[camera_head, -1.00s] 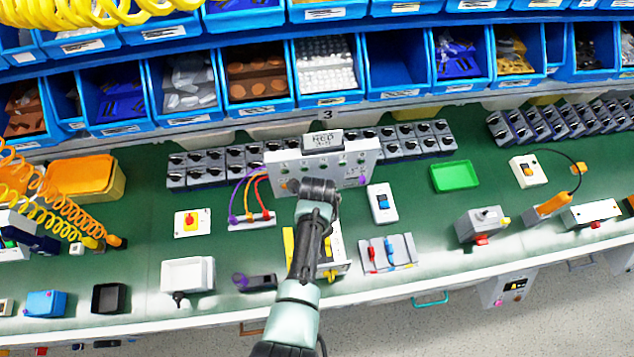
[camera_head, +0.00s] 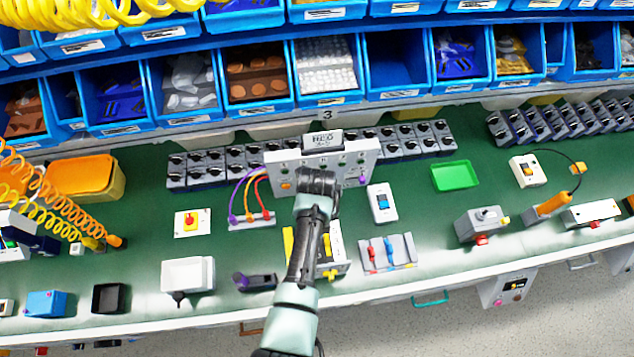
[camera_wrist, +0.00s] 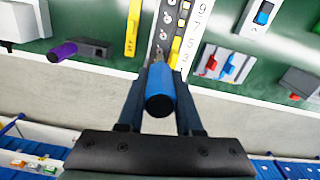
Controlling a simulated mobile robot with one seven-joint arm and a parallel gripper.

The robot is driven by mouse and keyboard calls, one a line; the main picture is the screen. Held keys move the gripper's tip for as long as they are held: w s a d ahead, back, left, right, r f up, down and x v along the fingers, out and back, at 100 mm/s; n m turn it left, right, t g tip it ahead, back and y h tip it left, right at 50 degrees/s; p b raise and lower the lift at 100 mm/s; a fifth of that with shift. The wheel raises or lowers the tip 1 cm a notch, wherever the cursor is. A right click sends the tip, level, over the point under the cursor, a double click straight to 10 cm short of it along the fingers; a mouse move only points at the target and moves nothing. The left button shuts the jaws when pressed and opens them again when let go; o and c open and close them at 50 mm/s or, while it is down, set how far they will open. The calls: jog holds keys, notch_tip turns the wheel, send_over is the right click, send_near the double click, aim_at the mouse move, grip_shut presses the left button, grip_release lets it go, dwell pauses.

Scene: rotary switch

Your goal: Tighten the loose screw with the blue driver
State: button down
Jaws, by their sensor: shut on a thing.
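In the wrist view my gripper (camera_wrist: 161,84) is shut on the blue driver (camera_wrist: 160,98), with a finger on each side of its handle. The driver's shaft points away from the camera toward a grey strip (camera_wrist: 168,28) with round screw-like heads and yellow parts. I cannot tell whether the tip touches a screw, or which screw is loose. In the head view my arm hides the gripper, the driver and much of the small board (camera_head: 335,240) at the bench front.
An upright grey panel (camera_head: 355,160) stands behind my arm. A yellow bar (camera_wrist: 132,28) lies left of the strip. A rack with red and blue handles (camera_head: 405,250) stands to the right, a dark block with a purple knob (camera_head: 260,283) to the left. Blue bins (camera_head: 395,85) line the back.

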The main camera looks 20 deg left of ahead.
jog(key=shift+r, duration=1.35)
